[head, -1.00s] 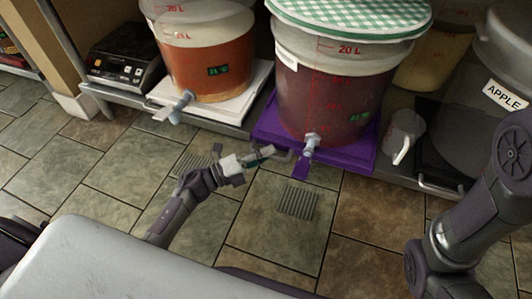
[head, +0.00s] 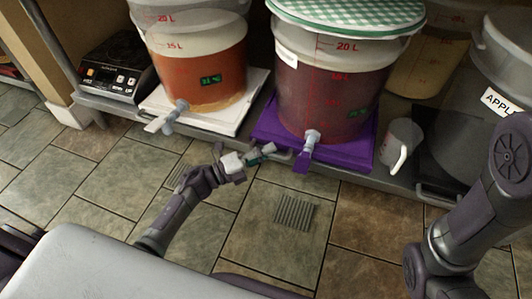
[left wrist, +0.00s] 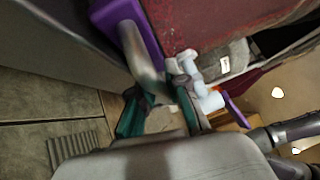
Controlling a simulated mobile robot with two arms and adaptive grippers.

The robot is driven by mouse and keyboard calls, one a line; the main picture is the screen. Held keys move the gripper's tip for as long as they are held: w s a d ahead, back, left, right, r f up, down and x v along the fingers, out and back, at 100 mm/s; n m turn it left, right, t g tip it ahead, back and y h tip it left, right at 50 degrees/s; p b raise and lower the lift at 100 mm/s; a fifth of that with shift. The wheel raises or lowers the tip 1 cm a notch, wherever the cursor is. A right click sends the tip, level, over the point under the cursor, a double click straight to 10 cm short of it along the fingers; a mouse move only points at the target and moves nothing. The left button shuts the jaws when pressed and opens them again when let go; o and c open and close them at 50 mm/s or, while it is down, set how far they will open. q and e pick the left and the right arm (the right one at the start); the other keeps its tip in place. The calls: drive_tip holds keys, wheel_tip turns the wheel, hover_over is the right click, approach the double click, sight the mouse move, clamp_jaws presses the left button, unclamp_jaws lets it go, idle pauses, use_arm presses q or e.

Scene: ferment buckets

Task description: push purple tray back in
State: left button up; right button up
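The purple tray (head: 264,126) lies under the dark red bucket (head: 325,95) on the low shelf. It also shows at the top of the left wrist view (left wrist: 108,14). A curved metal handle (left wrist: 143,58) comes out near the tray's front edge. My left gripper (head: 267,151) is low in front of the tray's left front part. In the left wrist view its teal fingers (left wrist: 158,103) are apart, with the handle's end between them and gaps visible. My right arm shows at the right, but its gripper is out of view.
The bucket's pale tap (head: 311,138) with a purple lever (head: 302,164) juts out just right of my left gripper. An orange bucket (head: 205,80) on a white tray (head: 240,118) stands to the left. A white jug (head: 400,140) stands to the right. The tiled floor in front is clear.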

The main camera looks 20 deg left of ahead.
use_arm(q)
drive_tip(key=o, duration=0.4)
drive_tip(key=shift+f, duration=0.1)
drive_tip(key=shift+s+a+f, duration=0.15)
drive_tip(key=shift+s+a, duration=0.2)
drive_tip(key=shift+a, duration=0.1)
drive_tip(key=v, duration=0.6)
drive_tip(key=shift+s+a, duration=0.25)
drive_tip(key=shift+a, duration=0.05)
